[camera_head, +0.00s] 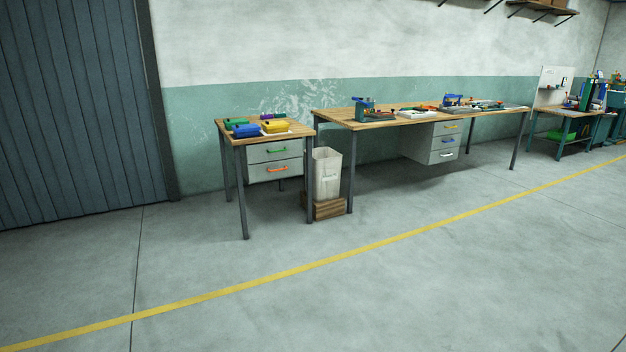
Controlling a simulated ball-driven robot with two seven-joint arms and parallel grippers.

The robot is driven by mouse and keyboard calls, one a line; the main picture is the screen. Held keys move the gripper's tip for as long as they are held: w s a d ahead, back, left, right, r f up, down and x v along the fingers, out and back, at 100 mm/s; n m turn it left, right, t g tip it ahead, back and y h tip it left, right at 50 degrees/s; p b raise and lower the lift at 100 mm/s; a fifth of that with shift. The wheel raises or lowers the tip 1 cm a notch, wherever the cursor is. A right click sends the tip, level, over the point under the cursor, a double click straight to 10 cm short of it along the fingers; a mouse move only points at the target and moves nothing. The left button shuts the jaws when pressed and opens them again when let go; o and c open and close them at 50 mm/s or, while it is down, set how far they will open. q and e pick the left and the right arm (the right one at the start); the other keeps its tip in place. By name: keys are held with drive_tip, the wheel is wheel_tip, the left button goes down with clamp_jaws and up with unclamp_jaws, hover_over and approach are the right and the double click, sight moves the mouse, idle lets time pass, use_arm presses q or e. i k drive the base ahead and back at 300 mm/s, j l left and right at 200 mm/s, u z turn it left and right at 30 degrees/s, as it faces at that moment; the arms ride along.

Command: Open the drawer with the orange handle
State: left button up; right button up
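The drawer with the orange handle (278,169) is the lower of two grey drawers under the small wooden table at centre left. Its front looks flush with the cabinet, so it appears shut. The upper drawer (262,152) has a green handle and also looks shut. The small table (228,136) stands against the wall on dark metal legs. Neither of my grippers shows in the head view.
A white bin (327,174) stands on a wooden base right of the small table. A long workbench (380,122) with a grey drawer unit (417,143) stands further right. The floor in front is clear, crossed by a yellow line (330,260). A dark door (75,100) fills the left.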

sight(269, 162)
drive_tip(key=i, duration=3.1)
